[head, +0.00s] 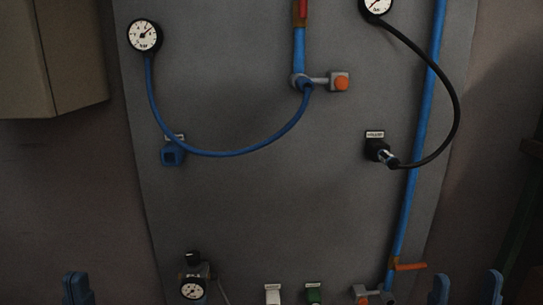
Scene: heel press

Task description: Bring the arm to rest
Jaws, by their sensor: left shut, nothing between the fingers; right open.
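My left gripper (77,288) shows at the bottom left edge of the head view, its blue fingers together with nothing between them. It is apart from the grey panel's fittings. My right gripper (466,289) shows at the bottom right, its two blue fingers spread apart and empty. It is to the right of the orange handle (409,267) on the blue pipe. Both arms behind the fingers are out of the picture.
A grey panel (240,205) carries a left gauge (144,36) with a blue hose (215,153), and a right gauge (377,5) with a black hose (452,90) running to a black fitting (377,149). A box (55,55) hangs upper left.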

